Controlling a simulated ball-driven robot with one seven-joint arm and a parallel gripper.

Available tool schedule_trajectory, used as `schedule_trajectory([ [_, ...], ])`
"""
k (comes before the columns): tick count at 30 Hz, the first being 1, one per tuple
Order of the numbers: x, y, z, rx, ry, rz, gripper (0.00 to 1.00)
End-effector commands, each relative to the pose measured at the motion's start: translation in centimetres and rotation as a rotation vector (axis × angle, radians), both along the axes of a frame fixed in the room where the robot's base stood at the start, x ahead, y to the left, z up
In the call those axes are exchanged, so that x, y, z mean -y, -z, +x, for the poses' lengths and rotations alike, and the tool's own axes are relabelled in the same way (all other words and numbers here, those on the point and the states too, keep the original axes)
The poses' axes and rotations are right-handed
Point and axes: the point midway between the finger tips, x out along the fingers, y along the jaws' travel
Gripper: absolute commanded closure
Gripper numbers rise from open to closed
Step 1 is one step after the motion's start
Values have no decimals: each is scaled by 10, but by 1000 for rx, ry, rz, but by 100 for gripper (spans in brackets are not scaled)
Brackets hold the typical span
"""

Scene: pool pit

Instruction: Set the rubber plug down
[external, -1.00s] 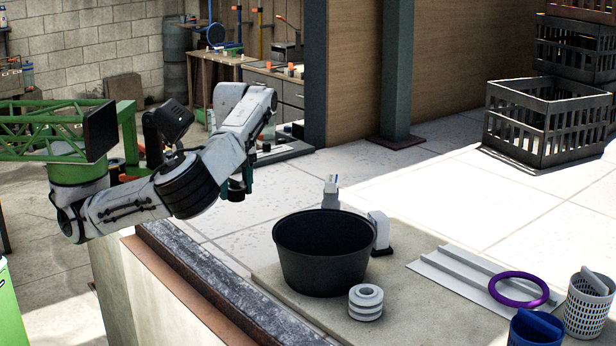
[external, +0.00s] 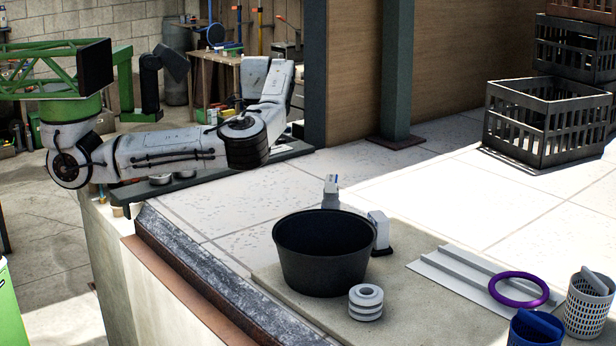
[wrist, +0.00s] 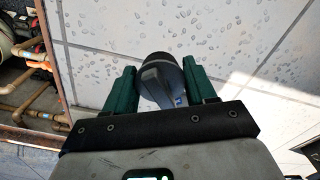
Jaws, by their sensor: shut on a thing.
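The rubber plug (wrist: 158,68) is a dark, rounded piece with a raised grey part, seen between the two green fingers in the wrist view. My gripper (wrist: 160,84) is shut on it, with one finger at each side. Pale speckled tiles show below and beyond the plug. How high the plug hangs over them I cannot tell. In the external view the gripper and plug are hidden behind my arm.
A black tub (external: 322,255) stands on a beige mat, with a white ringed piece (external: 366,302) beside it. A purple ring (external: 518,289) and baskets (external: 588,305) lie right. An opening with pipes (wrist: 30,75) lies left in the wrist view.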

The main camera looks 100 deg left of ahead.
Motion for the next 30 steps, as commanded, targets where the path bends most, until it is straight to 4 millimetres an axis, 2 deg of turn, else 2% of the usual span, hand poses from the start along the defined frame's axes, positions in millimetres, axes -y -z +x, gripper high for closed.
schedule_trajectory([
  [3, -17, 2, -6, -2, -47, 0, 75],
  [8, -29, 11, -2, -1, -69, -1, 75],
  [21, -74, 49, 70, -3, -68, -1, 75],
  [24, -81, 69, 82, -5, -69, -2, 75],
  [30, -93, 96, 102, -2, -70, 1, 75],
])
